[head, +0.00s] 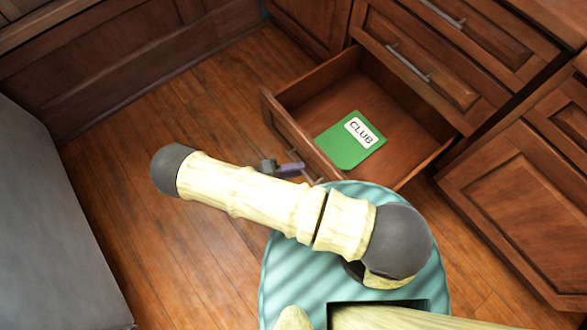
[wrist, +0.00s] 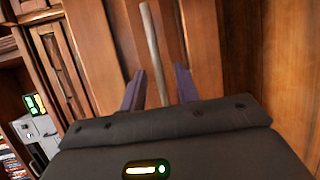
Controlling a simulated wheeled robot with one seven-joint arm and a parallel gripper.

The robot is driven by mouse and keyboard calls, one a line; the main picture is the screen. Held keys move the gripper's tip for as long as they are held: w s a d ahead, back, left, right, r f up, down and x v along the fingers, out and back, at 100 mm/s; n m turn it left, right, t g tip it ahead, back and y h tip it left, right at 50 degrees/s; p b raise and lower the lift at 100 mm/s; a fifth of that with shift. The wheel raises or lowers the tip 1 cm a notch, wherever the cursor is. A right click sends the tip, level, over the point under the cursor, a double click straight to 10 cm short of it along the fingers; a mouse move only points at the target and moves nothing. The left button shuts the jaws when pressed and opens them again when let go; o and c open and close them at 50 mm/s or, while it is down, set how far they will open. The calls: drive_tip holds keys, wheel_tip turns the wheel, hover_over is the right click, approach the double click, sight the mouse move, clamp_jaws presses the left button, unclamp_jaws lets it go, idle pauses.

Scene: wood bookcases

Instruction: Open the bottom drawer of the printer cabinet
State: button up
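The bottom drawer (head: 407,148) of the wood cabinet stands pulled out, with its inside showing in the head view. A green folder labelled "CLUB" (head: 342,146) lies flat in it. My gripper (head: 292,169) is just outside the drawer front, low over the floor. In the wrist view, a long metal bar handle (wrist: 151,45) runs between the two dark purple fingers (wrist: 160,88). The fingers are apart, with a gap visible on each side of the bar. My arm hides part of the drawer front in the head view.
Closed drawers with bar handles (head: 410,62) sit above the open one. A closed cabinet door (head: 520,190) is at the right. A grey block (head: 50,220) stands at the left. Wood floor (head: 215,110) is clear between. The wrist view shows a grey device (wrist: 40,137) at left.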

drive_tip(key=p+v, duration=0.2)
drive_tip(key=v, duration=1.5)
drive_tip(key=shift+a+p, duration=0.2)
drive_tip(key=shift+p, duration=0.2)
